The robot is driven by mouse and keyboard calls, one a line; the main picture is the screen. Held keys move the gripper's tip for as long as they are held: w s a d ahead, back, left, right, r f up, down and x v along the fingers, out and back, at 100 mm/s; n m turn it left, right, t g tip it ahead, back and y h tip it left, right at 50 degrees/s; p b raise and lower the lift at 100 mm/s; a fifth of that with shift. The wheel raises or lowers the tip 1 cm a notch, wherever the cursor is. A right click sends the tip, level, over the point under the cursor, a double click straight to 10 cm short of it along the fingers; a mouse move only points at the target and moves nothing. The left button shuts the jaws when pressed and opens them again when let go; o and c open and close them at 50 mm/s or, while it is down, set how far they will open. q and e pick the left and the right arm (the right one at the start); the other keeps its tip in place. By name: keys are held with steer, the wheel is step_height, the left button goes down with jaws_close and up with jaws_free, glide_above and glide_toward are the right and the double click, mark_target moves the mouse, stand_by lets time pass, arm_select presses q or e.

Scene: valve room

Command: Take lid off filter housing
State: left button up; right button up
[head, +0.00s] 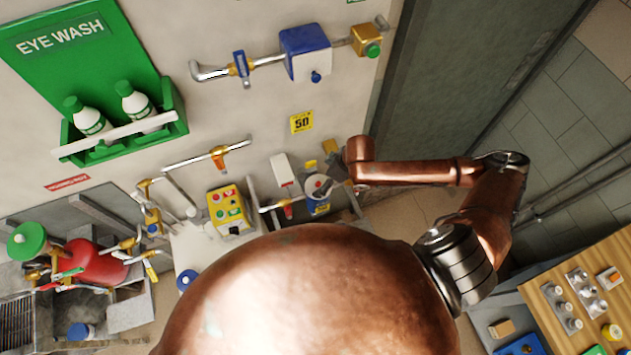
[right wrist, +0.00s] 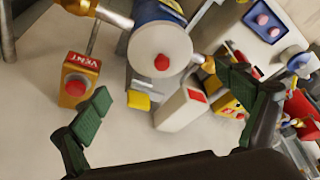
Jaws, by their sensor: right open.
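The filter housing (head: 318,208) is a blue body on the wall-side pipework, in the middle of the head view. Its round white lid (head: 315,184) is on it. In the right wrist view the lid (right wrist: 158,50) is a pale disc with a red knob (right wrist: 162,62) at its centre, with the blue body (right wrist: 152,12) behind it. My right gripper (right wrist: 165,108) is open and empty, its green-padded fingers spread apart with the lid beyond and between them, not touching it. In the head view my right wrist is close beside the housing. My left gripper is not in view.
A yellow VENT box (right wrist: 78,80) and a white box (right wrist: 181,108) flank the housing closely. A yellow button panel (head: 229,210) is left of it. A wooden table (head: 560,290) with parts stands at the right. An eye wash station (head: 120,140) hangs at upper left.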

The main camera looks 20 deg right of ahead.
mark_target(318, 183)
steer(key=shift+a+f, duration=0.2)
steer(key=shift+f, duration=0.55)
steer(key=p+x, duration=0.1)
steer(key=x, duration=0.1)
steer(key=shift+w+a+f, duration=0.15)
steer(key=shift+f, duration=0.1)
steer(key=shift+x, duration=0.85)
steer(key=c, duration=1.3)
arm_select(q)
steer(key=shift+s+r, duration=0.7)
arm_select(e)
steer(key=shift+o, duration=0.2)
